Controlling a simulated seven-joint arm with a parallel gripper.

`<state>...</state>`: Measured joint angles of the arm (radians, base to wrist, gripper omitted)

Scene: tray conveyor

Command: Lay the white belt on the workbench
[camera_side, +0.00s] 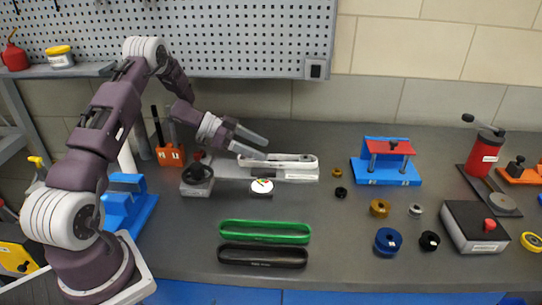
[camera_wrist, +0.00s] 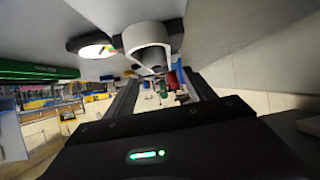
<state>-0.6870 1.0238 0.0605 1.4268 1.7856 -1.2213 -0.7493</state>
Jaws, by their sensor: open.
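The white belt (camera_side: 292,165) is a long narrow loop on the small conveyor (camera_side: 226,172) at the middle back of the bench. In the wrist view a white curved band, which looks like its near end (camera_wrist: 130,38), shows around a dark roller. My gripper (camera_side: 265,149) is open and empty, pointing right, at the belt's left part. One finger is above and behind, the other close to the belt; I cannot tell whether they touch. The workbench (camera_side: 330,255) is dark grey. In the wrist view my gripper (camera_wrist: 162,88) has its two fingers apart.
A green belt (camera_side: 265,224) and a black belt (camera_side: 262,247) lie on the bench in front. A dial gauge (camera_side: 262,187) stands just before the conveyor. A blue fixture (camera_side: 387,178) and several rings are to the right. Bare bench lies between.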

